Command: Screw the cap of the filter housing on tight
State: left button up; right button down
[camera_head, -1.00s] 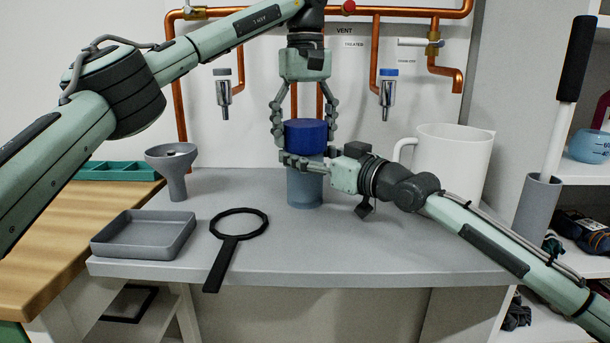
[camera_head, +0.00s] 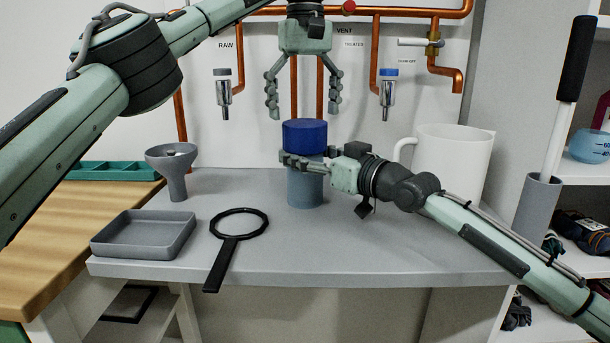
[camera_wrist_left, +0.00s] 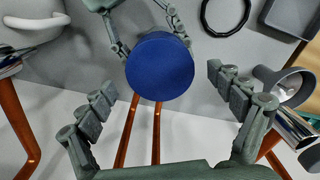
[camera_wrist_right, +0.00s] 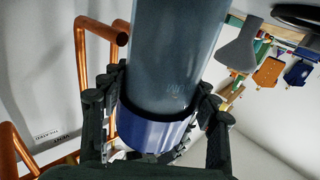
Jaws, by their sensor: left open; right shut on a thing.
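The filter housing is a translucent grey-blue cylinder (camera_head: 305,190) standing upright on the grey bench. Its dark blue cap (camera_head: 305,136) sits on top of it; in the left wrist view the round cap top (camera_wrist_left: 160,67) faces the camera. My left gripper (camera_head: 303,112) is open and empty just above the cap, its fingers spread to either side and apart from it. My right gripper (camera_head: 305,163) comes in from the right and is shut around the upper part of the housing, just below the cap. The right wrist view shows its fingers on both sides of the housing (camera_wrist_right: 175,60).
A black ring wrench (camera_head: 230,250), a grey tray (camera_head: 145,240) and a grey funnel (camera_head: 175,170) are on the left of the bench. A white jug (camera_head: 455,165) stands at the right behind my right arm. Copper pipes and taps (camera_head: 388,95) line the back wall.

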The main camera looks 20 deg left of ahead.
aim_at(305, 122)
pick_arm(q)
jog(key=shift+c, duration=0.4)
jog(key=n, duration=0.2)
jog(key=shift+r+n, duration=0.1)
jog(key=shift+n, duration=0.2)
jog(key=n, duration=0.5)
jog(key=shift+d+r, duration=0.1)
jog(key=shift+r, duration=0.15)
jog(key=n, duration=0.5)
jog(key=shift+r, duration=0.3)
jog(key=n, duration=0.3)
jog(key=shift+r, duration=0.15)
jog(key=n, duration=0.2)
jog(key=r+n, duration=0.1)
jog(key=n, duration=0.1)
jog(key=shift+n, duration=0.4)
jog(key=n, duration=0.3)
jog(key=r+n, duration=0.1)
jog(key=n, duration=0.2)
jog(key=shift+f, duration=0.1)
jog(key=shift+f, duration=4)
